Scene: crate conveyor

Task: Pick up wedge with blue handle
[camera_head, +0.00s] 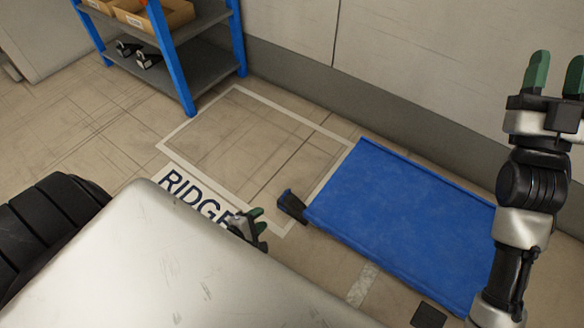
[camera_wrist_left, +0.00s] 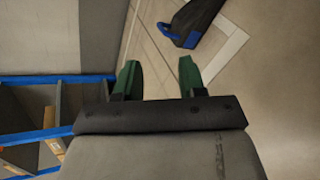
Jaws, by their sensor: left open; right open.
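The wedge (camera_head: 293,207) is dark with a blue handle and lies on the floor against the left corner of the blue platform. In the left wrist view the wedge (camera_wrist_left: 194,20) is beyond the fingertips, up and to the right, with its blue handle end toward the gripper. My left gripper (camera_head: 261,229) is open, just left of and below the wedge in the head view, partly hidden by my body. Its green fingers (camera_wrist_left: 159,78) have nothing between them. My right gripper (camera_head: 556,75) is open and empty, raised at the right edge.
A blue platform (camera_head: 400,215) covers the floor at right. A white-outlined floor area (camera_head: 255,135) marked "RIDGE" is empty. A blue-framed shelf (camera_head: 190,62) holds boxes and black items at the upper left. A wall (camera_head: 400,110) runs behind.

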